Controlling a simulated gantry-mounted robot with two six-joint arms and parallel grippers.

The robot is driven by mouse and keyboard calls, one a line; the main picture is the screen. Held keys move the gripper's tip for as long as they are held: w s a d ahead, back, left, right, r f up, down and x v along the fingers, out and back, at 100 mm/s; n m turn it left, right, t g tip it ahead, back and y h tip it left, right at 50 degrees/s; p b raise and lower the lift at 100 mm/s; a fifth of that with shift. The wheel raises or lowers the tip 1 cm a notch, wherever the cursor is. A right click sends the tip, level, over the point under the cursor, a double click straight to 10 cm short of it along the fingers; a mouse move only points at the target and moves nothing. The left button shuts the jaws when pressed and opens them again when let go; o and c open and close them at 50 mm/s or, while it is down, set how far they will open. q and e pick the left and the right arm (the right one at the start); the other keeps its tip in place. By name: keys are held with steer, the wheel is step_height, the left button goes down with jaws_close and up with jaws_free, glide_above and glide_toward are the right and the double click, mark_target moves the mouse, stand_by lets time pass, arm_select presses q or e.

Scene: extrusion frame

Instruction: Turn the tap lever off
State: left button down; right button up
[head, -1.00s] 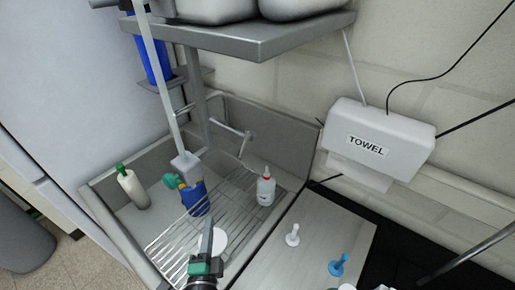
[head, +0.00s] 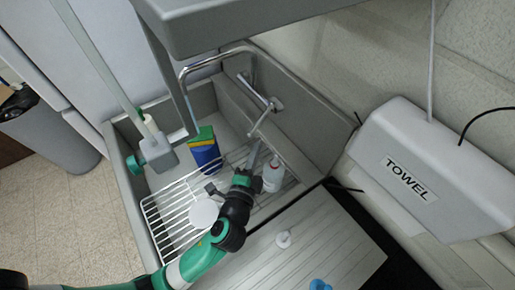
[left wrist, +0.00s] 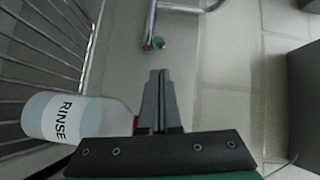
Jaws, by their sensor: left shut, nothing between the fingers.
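The metal tap (head: 267,97) is mounted on the back wall of the sink, with a curved spout (head: 205,62) reaching left. Its thin lever (head: 261,121) slants down toward the front, its lower end close to my left fingertips. My left gripper (head: 254,154) is over the drying rack, shut and empty, just below the lever end. In the left wrist view the shut fingers (left wrist: 158,82) point toward a metal bar end (left wrist: 150,30), likely the lever, with a gap between. I cannot tell the exact depth gap. My right gripper is out of view.
A white RINSE bottle (head: 273,175) stands close to the right of my left gripper. The wire rack (head: 165,215) holds a round white item (head: 204,213). A blue and green box (head: 205,150) is to the left. A shelf (head: 230,18) overhangs, and a towel dispenser (head: 430,165) hangs right.

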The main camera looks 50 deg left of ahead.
mark_target(263, 117)
arm_select(q)
steer(key=x, duration=0.7)
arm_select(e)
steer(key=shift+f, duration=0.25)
arm_select(q)
steer(key=shift+w, duration=0.15)
